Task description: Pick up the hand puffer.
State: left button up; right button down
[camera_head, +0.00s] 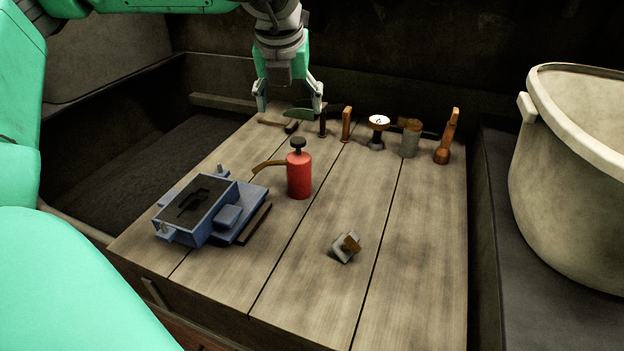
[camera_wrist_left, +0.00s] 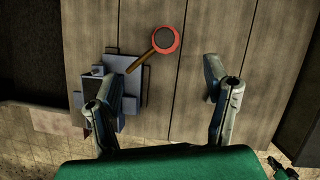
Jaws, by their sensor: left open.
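The red canister with a black knob and a thin brown spout (camera_head: 299,176), which I take for the hand puffer, stands upright on the wooden table (camera_head: 400,230). Its spout points left. In the left wrist view the canister (camera_wrist_left: 166,39) shows from above, beyond and between my fingers, with the spout toward the lower left. My left gripper (camera_head: 290,105) is open and empty over the back of the table, behind the canister and apart from it. Its two spread fingers also show in the left wrist view (camera_wrist_left: 163,97).
A blue moulding box (camera_head: 225,198) stands left of the canister. A small grey block with a brown piece (camera_head: 345,247) lies at front right. Several tools, including a grey can (camera_head: 410,138), line the back. A large pale pot (camera_head: 575,190) stands right of the table.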

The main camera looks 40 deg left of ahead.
aim_at(298, 140)
pick_arm(q)
jog(key=x, duration=0.3)
jog(key=b+x, duration=0.1)
jog(key=x, duration=0.6)
jog(key=shift+w+d+f, duration=0.1)
jog(key=shift+w+d, duration=0.1)
jog(key=shift+w, duration=0.1)
jog(key=b+x, duration=0.1)
jog(key=x, duration=0.3)
jog(key=shift+s+d+f, duration=0.1)
jog(key=shift+s+d, duration=0.05)
jog(key=shift+d, duration=0.05)
jog(key=shift+w+a+f, duration=0.15)
jog(key=shift+w+f, duration=0.1)
jog(key=shift+f, duration=0.2)
grip_shut()
